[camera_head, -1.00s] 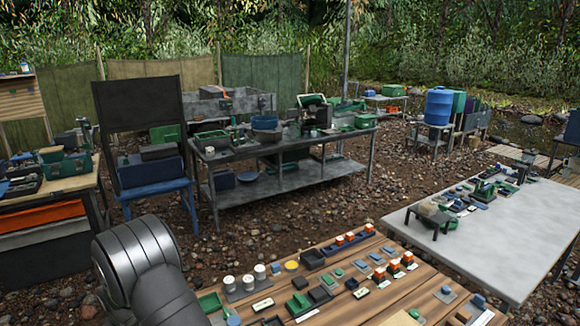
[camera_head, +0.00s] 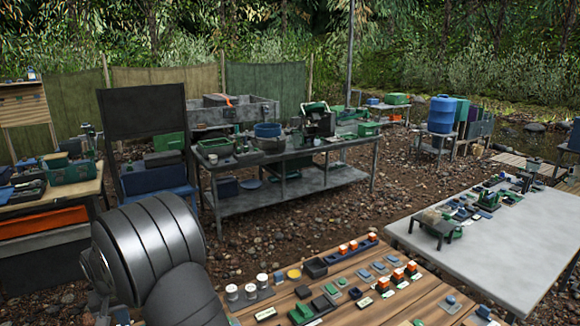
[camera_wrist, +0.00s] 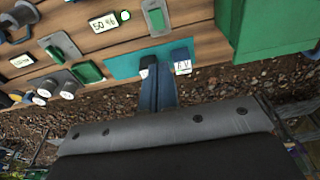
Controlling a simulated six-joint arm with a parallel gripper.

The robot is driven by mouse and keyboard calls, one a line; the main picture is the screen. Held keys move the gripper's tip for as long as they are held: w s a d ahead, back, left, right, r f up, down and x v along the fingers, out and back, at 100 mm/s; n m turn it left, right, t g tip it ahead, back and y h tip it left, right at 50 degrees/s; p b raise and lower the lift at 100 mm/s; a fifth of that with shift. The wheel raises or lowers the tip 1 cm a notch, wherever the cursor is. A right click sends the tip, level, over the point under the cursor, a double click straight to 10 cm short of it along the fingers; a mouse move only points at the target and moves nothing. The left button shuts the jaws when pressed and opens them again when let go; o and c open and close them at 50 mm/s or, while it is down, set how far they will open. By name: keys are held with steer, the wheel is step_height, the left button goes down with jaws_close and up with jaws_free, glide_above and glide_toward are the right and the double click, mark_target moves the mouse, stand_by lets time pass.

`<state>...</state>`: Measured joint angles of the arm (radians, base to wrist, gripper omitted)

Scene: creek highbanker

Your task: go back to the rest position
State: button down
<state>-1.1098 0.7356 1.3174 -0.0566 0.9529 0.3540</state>
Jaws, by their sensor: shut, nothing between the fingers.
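My gripper (camera_wrist: 163,78) shows in the wrist view as narrow dark-blue fingers beyond a wide grey body with bolts. Its fingers are together, and I see nothing held between them. Its tips appear over or near a teal mat (camera_wrist: 120,66) at the edge of the plank table (camera_wrist: 205,42); I cannot tell whether they touch it. A small blue piece with a white label (camera_wrist: 183,67) shows beside the tips. In the head view my arm fills the lower left and the gripper itself is not seen.
A green box (camera_wrist: 265,25) stands close by in the wrist view. A grey table (camera_head: 500,252) stands right, a metal workbench (camera_head: 290,187) behind. Pebbled ground lies between.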

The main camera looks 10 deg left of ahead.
step_height(320, 180, up, 6)
steer(key=s+d, duration=0.1)
steer(key=shift+s+d, duration=0.3)
steer(key=shift+d, duration=0.1)
steer(key=shift+f, duration=0.1)
steer(key=w+a+f, duration=0.1)
steer(key=f, duration=0.5)
steer(key=w+a+f, duration=0.1)
steer(key=f, duration=0.5)
steer(key=w+a+f, duration=0.1)
steer(key=f, duration=0.5)
steer(key=shift+w+a+f, duration=0.15)
steer(key=shift+w+f, duration=0.05)
steer(key=shift+f, duration=0.65)
